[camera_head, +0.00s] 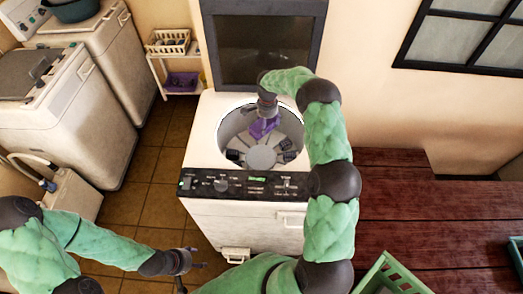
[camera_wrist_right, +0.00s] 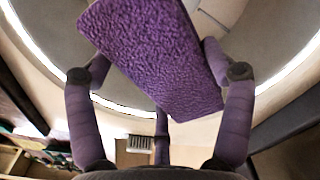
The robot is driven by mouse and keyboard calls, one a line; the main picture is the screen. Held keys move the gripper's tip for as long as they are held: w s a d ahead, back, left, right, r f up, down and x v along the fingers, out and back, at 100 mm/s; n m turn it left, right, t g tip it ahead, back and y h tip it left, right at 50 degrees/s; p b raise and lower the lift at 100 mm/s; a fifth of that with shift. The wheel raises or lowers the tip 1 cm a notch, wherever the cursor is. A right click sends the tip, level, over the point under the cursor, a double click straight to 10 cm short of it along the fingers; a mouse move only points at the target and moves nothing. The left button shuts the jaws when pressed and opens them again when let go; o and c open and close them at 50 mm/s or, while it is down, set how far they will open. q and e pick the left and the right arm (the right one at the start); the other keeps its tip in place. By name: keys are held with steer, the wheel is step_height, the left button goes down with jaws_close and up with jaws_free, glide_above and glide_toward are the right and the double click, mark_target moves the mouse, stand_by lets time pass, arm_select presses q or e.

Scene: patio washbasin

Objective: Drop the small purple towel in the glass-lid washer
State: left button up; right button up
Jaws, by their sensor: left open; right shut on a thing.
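The small purple towel (camera_head: 262,127) is at the tip of my right gripper (camera_head: 266,115), over the open drum of the glass-lid washer (camera_head: 200,155). In the right wrist view the purple towel (camera_wrist_right: 160,55) fills the space between the fingers of my right gripper (camera_wrist_right: 155,75), which is shut on it. The washer's dark glass lid (camera_head: 262,50) stands raised at the back. The towel is inside the drum opening, above the grey agitator (camera_head: 262,157); its exact height is unclear. My left gripper (camera_head: 186,271) is open and empty, low at the front left of the washer.
Other white washers (camera_head: 75,115) stand on the left. A small shelf (camera_head: 178,75) holds a basket (camera_head: 168,42) and another purple cloth (camera_head: 182,80). A dark red wooden bench (camera_head: 430,215) is on the right, with a green crate (camera_head: 390,275) in front. Tiled floor is free left of the washer.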

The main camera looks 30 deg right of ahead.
steer(key=shift+f, duration=0.5)
steer(key=o, duration=1.1)
steer(key=shift+c, duration=0.2)
steer(key=shift+r, duration=0.1)
step_height(320, 180, up, 12)
